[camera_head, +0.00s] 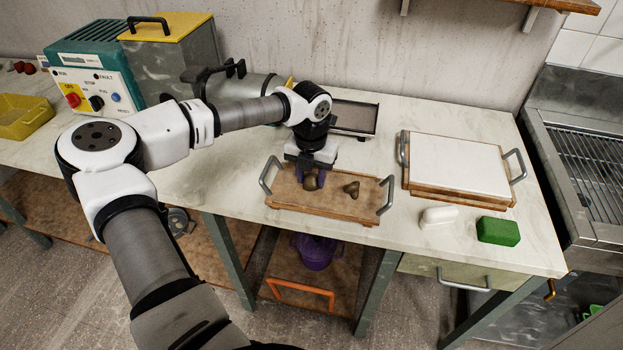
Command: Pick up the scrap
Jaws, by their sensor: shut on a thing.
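My gripper (310,180) points down over the left part of a wooden tray (345,208) with metal handles. It is shut on a small brown lump of scrap (311,183), which shows between and below the fingers. I cannot tell whether the lump still touches the tray. A second brown lump of scrap (352,189), irregular in shape, lies on the tray a little to the right of my gripper.
Right of the tray stands a board with a white slab (458,163) and metal handles. A white rounded block (438,216) and a green block (498,231) lie at the front right. A dark shallow tray (356,117) and a machine (95,85) stand behind.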

